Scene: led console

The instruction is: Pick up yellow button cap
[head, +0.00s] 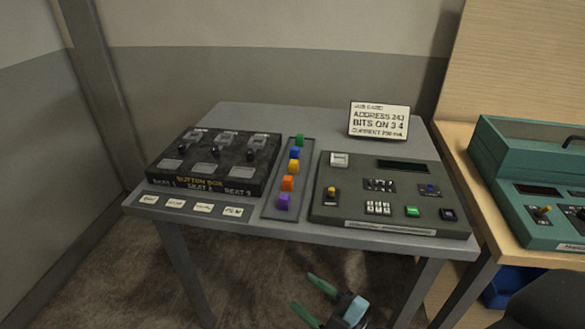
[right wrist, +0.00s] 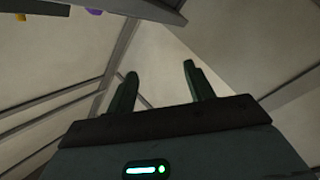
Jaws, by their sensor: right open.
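The yellow button cap (head: 294,167) sits in a narrow tray (head: 273,196) on the grey table, in a row between a blue cap (head: 295,153) and an orange cap (head: 288,183). A green cap (head: 300,140) is at the far end and a purple cap (head: 284,201) at the near end. My right gripper (head: 302,290) is open and empty, in front of and below the table's front edge, well apart from the caps. Its two spread fingers also show in the right wrist view (right wrist: 160,70). My left gripper is not in view.
A black button box (head: 215,158) stands left of the tray and a console (head: 390,195) right of it. A job card (head: 379,120) stands behind. The table edge (head: 300,230) lies between gripper and caps. A teal case (head: 535,170) is on the right-hand table.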

